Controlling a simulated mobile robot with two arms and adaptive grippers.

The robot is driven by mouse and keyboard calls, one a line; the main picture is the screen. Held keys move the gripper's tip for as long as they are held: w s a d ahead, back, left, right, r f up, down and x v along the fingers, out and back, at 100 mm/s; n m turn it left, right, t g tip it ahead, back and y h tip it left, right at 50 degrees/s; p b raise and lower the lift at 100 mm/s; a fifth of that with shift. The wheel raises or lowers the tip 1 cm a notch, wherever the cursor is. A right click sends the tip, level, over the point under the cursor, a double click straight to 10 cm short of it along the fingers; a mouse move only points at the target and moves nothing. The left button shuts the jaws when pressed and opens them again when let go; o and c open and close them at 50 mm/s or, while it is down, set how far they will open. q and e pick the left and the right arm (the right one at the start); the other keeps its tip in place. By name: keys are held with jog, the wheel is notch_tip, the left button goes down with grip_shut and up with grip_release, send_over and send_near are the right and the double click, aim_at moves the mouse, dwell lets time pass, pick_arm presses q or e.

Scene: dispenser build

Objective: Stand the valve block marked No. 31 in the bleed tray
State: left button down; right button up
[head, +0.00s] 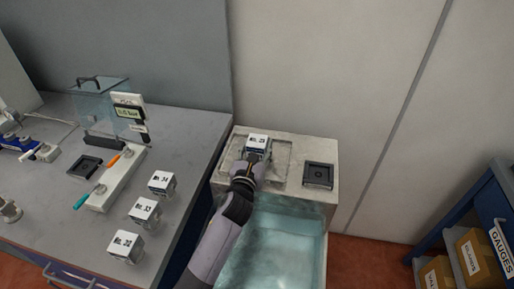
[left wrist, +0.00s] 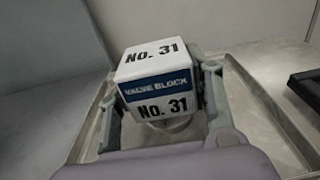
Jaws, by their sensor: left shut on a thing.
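The valve block marked No. 31 (left wrist: 160,82) is a white cube with a blue band, and its label reads clearly in the left wrist view. It also shows in the head view (head: 257,141). My left gripper (head: 254,157) is shut on it, with one finger on each side (left wrist: 167,90). The block is upright over the shallow metal bleed tray (head: 282,160), inside its rim (left wrist: 272,112). I cannot tell whether its underside touches the tray floor. My right gripper is not in view.
A black square fixture (head: 318,176) sits right of the tray, above a water basin (head: 290,245). Three other white blocks, one marked No. 34 (head: 162,184), stand on the grey bench (head: 190,125). A gauge display (head: 129,112) stands there too. A blue shelf (head: 485,205) is at right.

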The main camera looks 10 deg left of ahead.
pick_arm(q)
jog(key=c, duration=0.8)
grip_release()
jog(key=shift+r, duration=0.2)
jog(key=s+b, duration=0.1)
jog(key=s, duration=0.9)
jog(key=shift+s+r, duration=0.1)
jog(key=shift+s, duration=0.2)
jog(key=shift+s+r, duration=0.15)
jog(key=shift+s, duration=0.6)
